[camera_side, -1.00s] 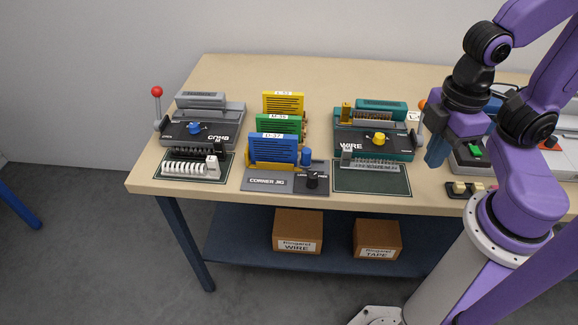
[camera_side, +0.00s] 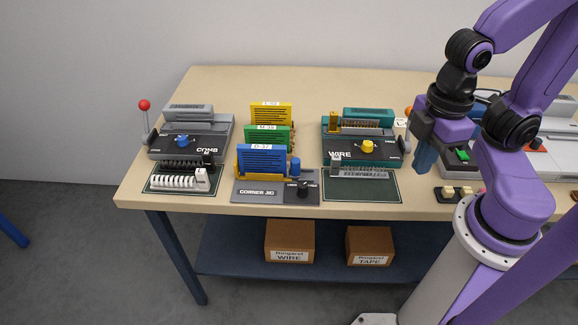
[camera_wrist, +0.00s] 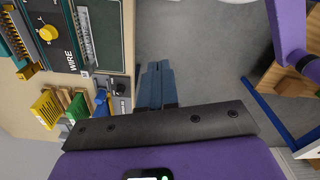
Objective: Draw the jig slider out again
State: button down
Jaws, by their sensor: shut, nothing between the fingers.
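The grey corner jig (camera_side: 258,192) sits at the table's front edge, with a blue panel (camera_side: 262,160) labelled D-37 standing in a yellow holder. A short blue post (camera_side: 295,168) stands at the holder's right end; I cannot tell whether it is the slider. A black knob (camera_side: 302,188) is on the jig's right part. In the wrist view the black knob (camera_wrist: 119,86) and blue post (camera_wrist: 101,96) show left of my fingers. My gripper (camera_side: 425,160) is shut and empty, right of the jig and apart from it. Its blue fingers (camera_wrist: 160,83) lie together.
Yellow (camera_side: 272,115) and green (camera_side: 267,136) panels stand behind the blue one. The COMB machine (camera_side: 190,135) is left, the WIRE machine (camera_side: 362,140) right, between jig and gripper. A dark mat (camera_side: 385,192) lies in front of it. Boxes (camera_side: 290,240) sit on the lower shelf.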

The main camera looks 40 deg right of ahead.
dwell(0.4)
jog(key=c, duration=1.5)
grip_release()
jog(key=o, duration=0.5)
jog(key=shift+w+a, duration=0.15)
jog(key=shift+w, duration=0.1)
jog(key=shift+o, duration=0.6)
jog(key=w+a+r+m, duration=0.1)
jog(key=w+a+m, duration=0.3)
jog(key=w, duration=0.8)
jog(key=shift+a, duration=0.5)
jog(key=m, duration=0.5)
send_over(296, 160)
jog(key=f, duration=0.1)
notch_tip(296, 160, down, 18)
jog(key=shift+r, duration=0.15)
